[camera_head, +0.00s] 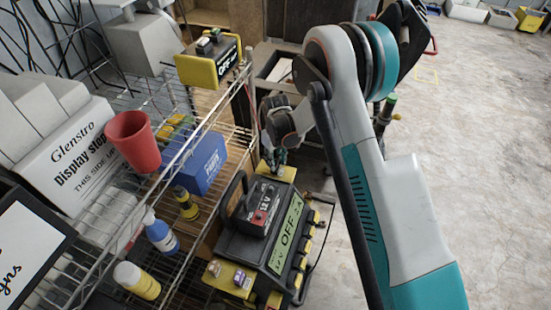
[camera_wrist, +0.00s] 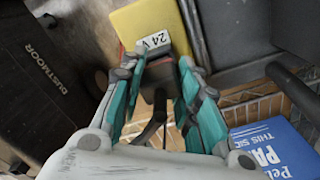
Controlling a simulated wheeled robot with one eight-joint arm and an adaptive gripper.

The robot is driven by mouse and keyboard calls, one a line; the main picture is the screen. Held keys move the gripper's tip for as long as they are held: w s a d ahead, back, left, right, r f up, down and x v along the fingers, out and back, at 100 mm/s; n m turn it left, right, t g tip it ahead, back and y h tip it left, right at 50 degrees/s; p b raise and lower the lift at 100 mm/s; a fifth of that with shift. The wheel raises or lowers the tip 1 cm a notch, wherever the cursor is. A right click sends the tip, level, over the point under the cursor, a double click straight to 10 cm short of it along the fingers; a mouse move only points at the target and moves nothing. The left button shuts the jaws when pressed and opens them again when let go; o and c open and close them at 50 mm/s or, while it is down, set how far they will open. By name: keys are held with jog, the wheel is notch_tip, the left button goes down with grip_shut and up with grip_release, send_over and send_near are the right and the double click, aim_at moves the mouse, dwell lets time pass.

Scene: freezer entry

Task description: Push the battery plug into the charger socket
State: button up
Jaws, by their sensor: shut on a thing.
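In the wrist view my gripper (camera_wrist: 160,66) has its teal fingers closed around a dark plug (camera_wrist: 157,88), with a dark cable running back between the fingers. Just beyond the fingertips is a yellow block (camera_wrist: 148,22) with a white "24 V" label. The plug's front end is beside the block's near edge; I cannot tell whether it is inside a socket, touching or just short. In the head view my gripper (camera_head: 274,160) points down at the yellow block (camera_head: 276,173), and the plug is too small to make out.
A wire shelf (camera_head: 236,92) runs along the left, with a red cup (camera_head: 131,140), a blue box (camera_head: 203,163), bottles and a white carton (camera_head: 70,150). A yellow-black box (camera_head: 207,62) sits on its far end. Open concrete floor (camera_head: 475,150) lies to the right.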

jog(key=shift+f, duration=0.95)
jog(key=o, duration=1.3)
jog(key=shift+c, duration=0.2)
notch_tip(320, 180, up, 12)
jog(key=shift+f, duration=0.1)
